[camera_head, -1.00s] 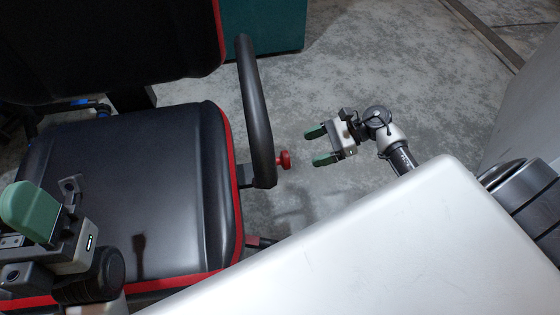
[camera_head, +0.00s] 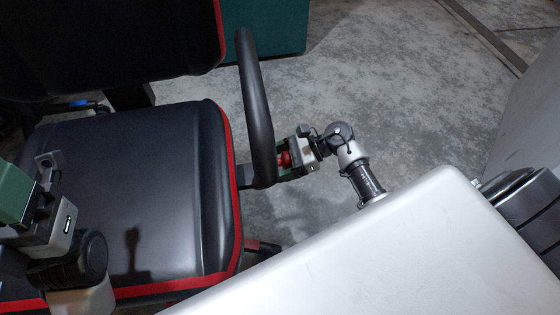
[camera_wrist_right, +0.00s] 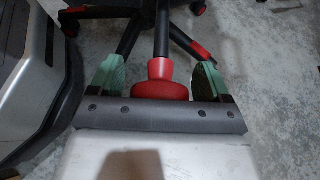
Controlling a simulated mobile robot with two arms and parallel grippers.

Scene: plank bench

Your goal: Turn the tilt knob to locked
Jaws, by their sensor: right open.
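The red tilt knob (camera_head: 284,160) sticks out from the right side of the black chair, beside the armrest (camera_head: 256,110). In the right wrist view the knob (camera_wrist_right: 160,82) sits between the two green fingertips of my right gripper (camera_wrist_right: 160,78), with a visible gap on each side. My right gripper (camera_head: 287,161) is open around the knob in the head view, where its fingers are partly hidden by the armrest and its own body. My left gripper (camera_head: 22,195) is at the left edge over the seat; its fingertips are partly cut off.
The black seat (camera_head: 150,190) with red piping fills the left. A white surface (camera_head: 400,260) lies in front at the lower right. A teal box (camera_head: 265,25) stands behind. The grey floor (camera_head: 420,100) right of the chair is clear.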

